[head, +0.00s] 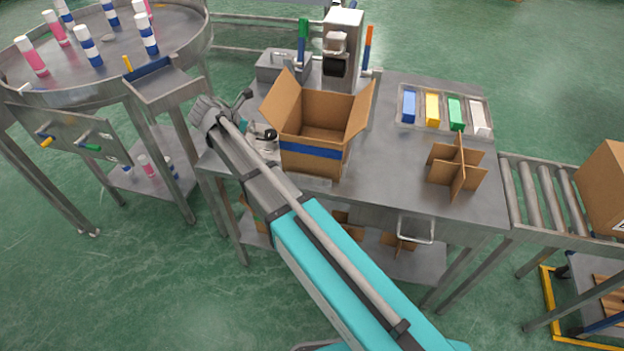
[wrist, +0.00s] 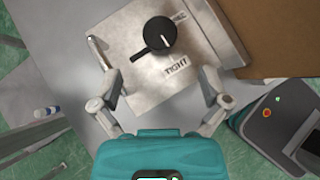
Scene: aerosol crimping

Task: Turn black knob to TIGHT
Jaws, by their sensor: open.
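The black knob (wrist: 158,35) is in the upper middle of the wrist view, on a light metal plate (wrist: 135,22). A short black lever sticks out of it toward the lower left, and a white mark shows on its lower edge. The word TIGHT (wrist: 176,68) is printed below and right of the knob; another label (wrist: 180,17), hard to read, is at its upper right. My gripper (wrist: 160,82) is open, its fingers apart below the knob on either side, with nothing visible between them.
An open cardboard box (head: 312,160) stands close to the right of my wrist. Cardboard dividers (head: 456,168) and a tray (head: 402,123) of coloured blocks are farther right on the steel table (head: 390,185). A round table (head: 190,62) with cans is at the left.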

